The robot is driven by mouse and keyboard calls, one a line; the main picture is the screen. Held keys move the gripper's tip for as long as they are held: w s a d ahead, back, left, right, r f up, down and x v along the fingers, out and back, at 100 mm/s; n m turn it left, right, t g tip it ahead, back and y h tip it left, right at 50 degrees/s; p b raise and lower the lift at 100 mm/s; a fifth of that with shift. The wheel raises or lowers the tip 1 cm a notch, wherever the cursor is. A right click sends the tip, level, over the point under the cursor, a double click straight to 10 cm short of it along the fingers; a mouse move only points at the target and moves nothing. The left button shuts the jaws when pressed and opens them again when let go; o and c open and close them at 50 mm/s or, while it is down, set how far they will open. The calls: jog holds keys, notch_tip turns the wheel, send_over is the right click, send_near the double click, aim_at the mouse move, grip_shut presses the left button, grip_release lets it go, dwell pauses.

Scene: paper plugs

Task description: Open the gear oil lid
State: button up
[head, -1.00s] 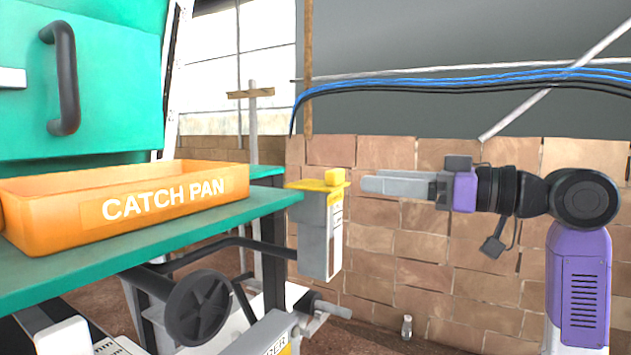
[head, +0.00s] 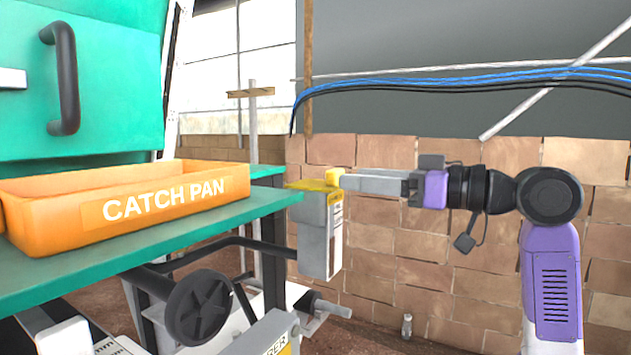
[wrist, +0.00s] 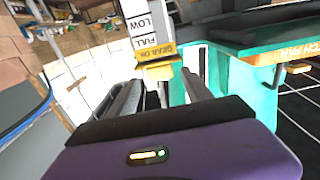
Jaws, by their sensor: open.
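The gear oil box (head: 321,240) is a grey, upright container with a white gauge strip, fixed beside the green bench. Its yellow lid (head: 308,186) lies flat across the top, with a yellow block-like knob (head: 333,176) at the right end. In the wrist view, the yellow "GEAR OIL" label (wrist: 162,52) and the yellow knob (wrist: 158,72) appear ahead of my fingers. My gripper (head: 347,181) is open, level with the knob and at its right side. The near finger covers part of the knob; contact cannot be told. The gripper also shows in the wrist view (wrist: 165,82).
An orange catch pan (head: 60,238) sits on the green bench (head: 150,252) to the left. A black handwheel (head: 198,308) is below it. A brick wall (head: 400,285) stands behind. Blue and black cables (head: 450,78) run above my arm.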

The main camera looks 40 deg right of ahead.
jog(key=shift+x, duration=1.65)
jog(key=c, duration=1)
jog(key=shift+c, duration=0.2)
